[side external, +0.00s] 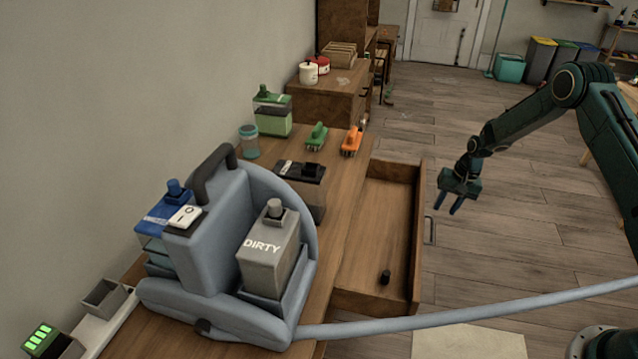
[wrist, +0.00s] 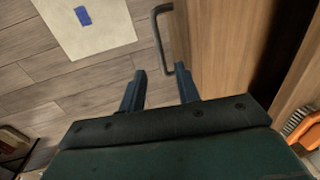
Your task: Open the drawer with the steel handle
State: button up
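The wooden drawer (side external: 413,215) stands pulled out from the counter in the side external view, its inside visible with a small black object (side external: 385,277) in it. Its steel handle (side external: 430,231) is a bar on the outer front face; in the wrist view the handle (wrist: 158,38) shows as a dark bent bar just beyond the fingertips. My gripper (side external: 447,204) is beside the drawer front, above and apart from the handle. In the wrist view my gripper (wrist: 160,82) has its two fingers spread with nothing between them.
A grey-blue machine (side external: 190,285) with a tank marked DIRTY (side external: 270,250) stands on the counter. Its hose (side external: 450,315) crosses in front of the drawer. Green (side external: 316,137) and orange (side external: 351,141) brushes lie on the counter. The floor right of the drawer is clear.

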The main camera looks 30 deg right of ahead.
jog(key=shift+w+a+f, duration=0.2)
jog(key=shift+f, duration=1.2)
jog(key=shift+w+a+f, duration=0.15)
jog(key=shift+f, duration=1.2)
jog(key=shift+w+a+f, duration=0.2)
jog(key=shift+f, duration=1.2)
jog(key=shift+c, duration=0.2)
grip_shut()
